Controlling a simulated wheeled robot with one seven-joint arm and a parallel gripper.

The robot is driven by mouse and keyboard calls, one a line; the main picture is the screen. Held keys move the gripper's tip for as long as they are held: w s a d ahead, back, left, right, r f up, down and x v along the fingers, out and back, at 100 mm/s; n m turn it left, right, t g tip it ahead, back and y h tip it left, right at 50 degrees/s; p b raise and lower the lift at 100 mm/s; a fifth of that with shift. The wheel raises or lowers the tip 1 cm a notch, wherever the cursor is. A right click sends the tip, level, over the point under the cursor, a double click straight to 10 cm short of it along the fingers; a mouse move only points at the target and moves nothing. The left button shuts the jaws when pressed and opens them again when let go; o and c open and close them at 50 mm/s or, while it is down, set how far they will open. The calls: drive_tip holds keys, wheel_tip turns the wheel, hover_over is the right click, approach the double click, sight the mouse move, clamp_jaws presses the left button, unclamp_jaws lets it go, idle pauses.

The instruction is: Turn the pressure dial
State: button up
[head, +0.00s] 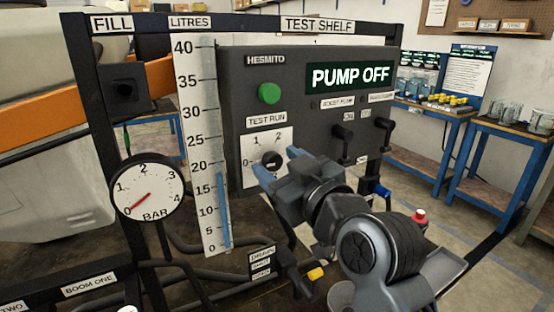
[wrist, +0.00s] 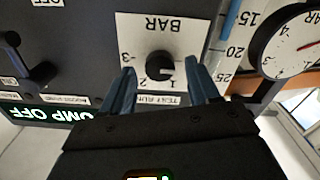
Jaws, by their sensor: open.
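The pressure dial is a black knob (head: 271,160) on a white plate numbered 0 to 3, low on the dark control panel (head: 232,90). In the wrist view the dial (wrist: 160,64) shows upside down, with BAR printed on its plate. My gripper (head: 276,164) is open in front of the dial. In the wrist view its blue fingers (wrist: 162,72) stand on either side of the knob. I cannot tell whether they touch it. The knob's exact setting is hard to read. The panel display (head: 347,77) reads PUMP OFF.
A round BAR gauge (head: 147,186) at left has its red needle near 0. A litre scale (head: 197,120) stands left of the panel. A green button (head: 269,93) sits above the dial. Black levers (head: 342,140) project at right, and a drain valve (head: 290,270) sits below.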

drive_tip(key=shift+w+a, duration=0.4)
drive_tip(key=shift+w, duration=0.1)
drive_tip(key=c, duration=1)
